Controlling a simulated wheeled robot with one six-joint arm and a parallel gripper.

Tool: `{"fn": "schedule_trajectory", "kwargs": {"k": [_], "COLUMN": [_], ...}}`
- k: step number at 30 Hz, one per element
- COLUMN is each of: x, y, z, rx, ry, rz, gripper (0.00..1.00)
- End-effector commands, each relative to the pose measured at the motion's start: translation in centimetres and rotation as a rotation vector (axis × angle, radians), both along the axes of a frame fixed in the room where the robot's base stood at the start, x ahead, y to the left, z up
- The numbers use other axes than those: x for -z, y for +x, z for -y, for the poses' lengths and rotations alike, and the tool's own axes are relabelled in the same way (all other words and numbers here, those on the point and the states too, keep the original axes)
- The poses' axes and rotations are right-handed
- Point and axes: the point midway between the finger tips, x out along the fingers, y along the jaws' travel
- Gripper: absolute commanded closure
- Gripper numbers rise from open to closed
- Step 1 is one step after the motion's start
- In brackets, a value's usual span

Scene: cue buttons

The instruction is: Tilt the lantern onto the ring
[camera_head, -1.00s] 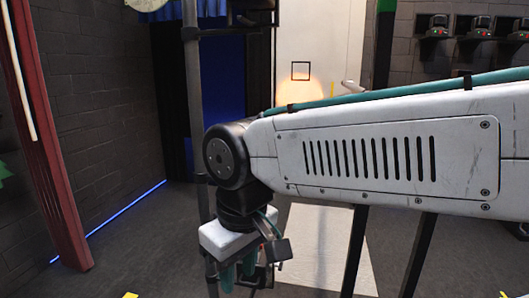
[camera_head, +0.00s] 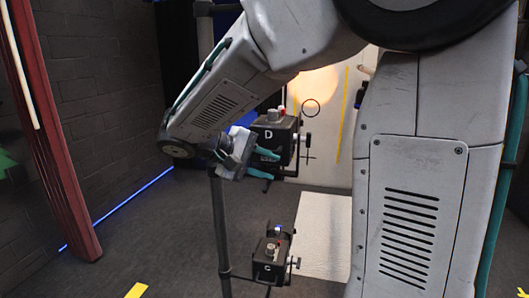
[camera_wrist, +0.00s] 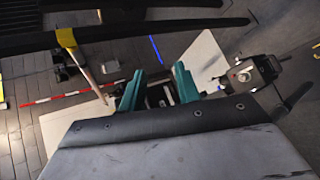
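Black lantern D (camera_head: 274,141) is mounted on a pole, with a grey knob on top and a handle at its right side. Black lantern C (camera_head: 271,257) sits lower. A warm light patch (camera_head: 322,82) falls on the pale panel, and the black ring outline (camera_head: 311,107) lies at its lower edge. My gripper (camera_head: 272,166) is at the left front of lantern D, its teal fingers apart, overlapping it in the head view; contact cannot be told. In the wrist view the fingers of my gripper (camera_wrist: 160,70) are apart. A dark lantern-like box (camera_wrist: 254,73) is to their right; its letter is not readable.
A black cross (camera_head: 308,157) and a yellow strip (camera_head: 344,115) mark the pale panel (camera_head: 333,140). A dark upright pole (camera_head: 220,230) stands left of the lanterns. A red post (camera_head: 50,130) is at far left. Floor between them is open.

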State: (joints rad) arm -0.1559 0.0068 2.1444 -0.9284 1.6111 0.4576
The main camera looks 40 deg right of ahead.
Motion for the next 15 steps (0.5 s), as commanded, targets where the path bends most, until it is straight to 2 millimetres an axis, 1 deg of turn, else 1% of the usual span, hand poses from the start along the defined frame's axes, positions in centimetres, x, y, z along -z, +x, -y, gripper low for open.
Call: {"fn": "schedule_trajectory", "kwargs": {"k": [1,3,6,10,13,15], "x": [0.2,0.0,0.0,0.0,0.0,0.1], "y": [2.2,4.6,7.3,9.1,9.5,9.4], "z": [-0.2,-0.4,-0.9,-1.3,-0.8,0.0], "rx": [-0.019,-0.042,-0.072,-0.095,-0.101,-0.101], "ry": [-0.078,-0.175,-0.280,-0.354,-0.373,-0.375], "rz": [-0.009,-0.004,0.008,0.022,0.027,0.028], "gripper": [0.68,0.68,0.68,0.68,0.68,0.68]}}
